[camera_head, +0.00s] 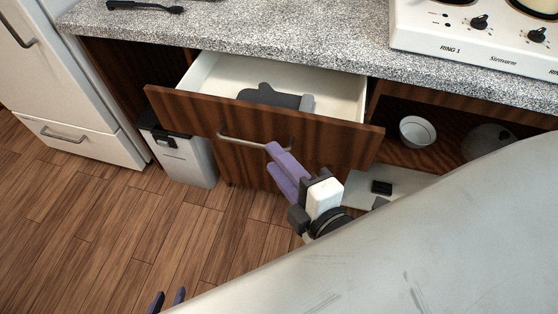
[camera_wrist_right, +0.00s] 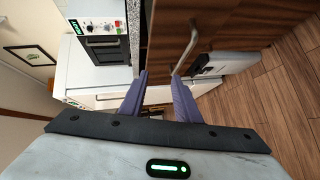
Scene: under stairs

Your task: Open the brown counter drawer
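The brown counter drawer (camera_head: 280,128) stands pulled out from under the granite counter in the head view, its white inside showing with a dark grey item (camera_head: 268,96) in it. Its metal bar handle (camera_head: 240,141) is on the front and also shows in the right wrist view (camera_wrist_right: 187,48). My right gripper (camera_head: 270,157) is at the handle's right end; its purple fingers are apart with nothing seen between them. In the wrist view the handle lies just beyond the right-hand fingertip; I cannot tell if they touch. My left gripper (camera_head: 168,298) shows only two separated purple fingertips at the bottom edge.
A grey bin (camera_head: 183,158) stands on the floor left of the drawer. A white fridge (camera_head: 70,80) is at the far left. A white bowl (camera_head: 417,131) sits on an open shelf at right. A stove top (camera_head: 480,30) is on the counter. Wooden floor at left is clear.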

